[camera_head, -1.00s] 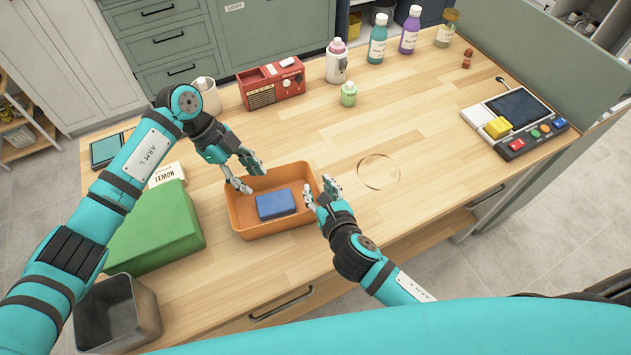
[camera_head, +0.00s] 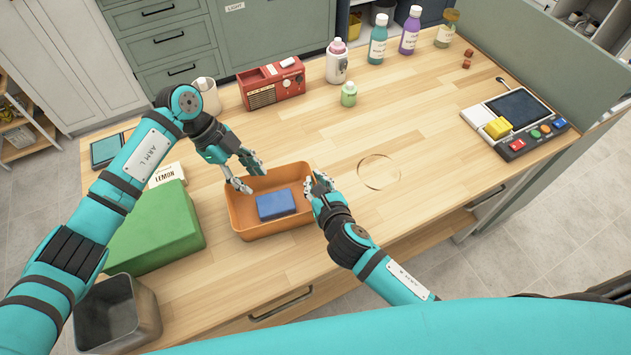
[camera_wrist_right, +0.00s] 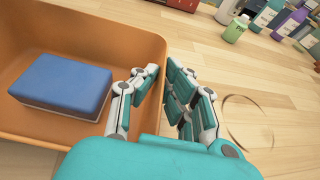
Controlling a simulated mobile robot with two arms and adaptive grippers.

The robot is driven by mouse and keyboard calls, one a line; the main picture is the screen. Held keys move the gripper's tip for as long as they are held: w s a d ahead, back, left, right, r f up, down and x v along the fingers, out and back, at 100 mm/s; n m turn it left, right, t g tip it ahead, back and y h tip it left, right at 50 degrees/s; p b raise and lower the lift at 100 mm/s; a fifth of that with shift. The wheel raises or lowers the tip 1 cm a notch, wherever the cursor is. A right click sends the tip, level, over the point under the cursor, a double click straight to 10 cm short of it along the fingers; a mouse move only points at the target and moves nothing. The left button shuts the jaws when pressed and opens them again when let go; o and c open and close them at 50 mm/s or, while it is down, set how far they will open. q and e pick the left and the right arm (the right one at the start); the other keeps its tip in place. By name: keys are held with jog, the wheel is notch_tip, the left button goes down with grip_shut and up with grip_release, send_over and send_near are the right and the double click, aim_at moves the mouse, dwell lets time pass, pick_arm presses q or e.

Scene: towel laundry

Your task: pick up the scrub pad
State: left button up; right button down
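The scrub pad, a blue block with a paler underside (camera_head: 276,204), lies flat in an orange tray (camera_head: 250,232). In the right wrist view the pad (camera_wrist_right: 62,82) sits left of my fingers, apart from them. My right gripper (camera_head: 316,183) straddles the tray's right wall, one finger inside and one outside. Its fingers are closed in on the wall, also in the right wrist view (camera_wrist_right: 160,80). My left gripper (camera_head: 251,177) is open at the tray's back left corner, its fingers spread near the rim, not touching the pad. Its exact contact with the rim is unclear.
Left of the tray are a green box (camera_head: 150,232), a white box labelled LEMON (camera_head: 167,175) and a grey metal bin (camera_head: 118,312). A red radio (camera_head: 272,84) and bottles stand behind. A thin ring (camera_head: 379,172) lies right; the counter's middle is mostly clear.

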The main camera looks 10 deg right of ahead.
pick_arm(q)
jog(key=shift+o, duration=0.2)
jog(key=o, duration=0.4)
jog(key=shift+s+n, duration=0.15)
jog(key=shift+n, duration=0.15)
jog(key=shift+o, duration=1.2)
jog(key=shift+s+r+n+t, duration=0.2)
jog(key=shift+n+t, duration=0.1)
jog(key=shift+n, duration=0.2)
jog(key=shift+s+r+n+t, duration=0.15)
jog(key=shift+s+n+t, duration=0.2)
jog(key=shift+n, duration=0.35)
jog(key=s+r+n+t, duration=0.2)
jog(key=n, duration=0.2)
send_over(274, 202)
jog(key=a, duration=0.2)
jog(key=f, duration=0.5)
jog(key=shift+s+d+f, duration=0.1)
jog(key=shift+d+f, duration=0.1)
jog(key=shift+f, duration=0.15)
jog(key=shift+y, duration=0.3)
jog(key=shift+x, duration=2.9)
jog(key=shift+a+f, duration=0.2)
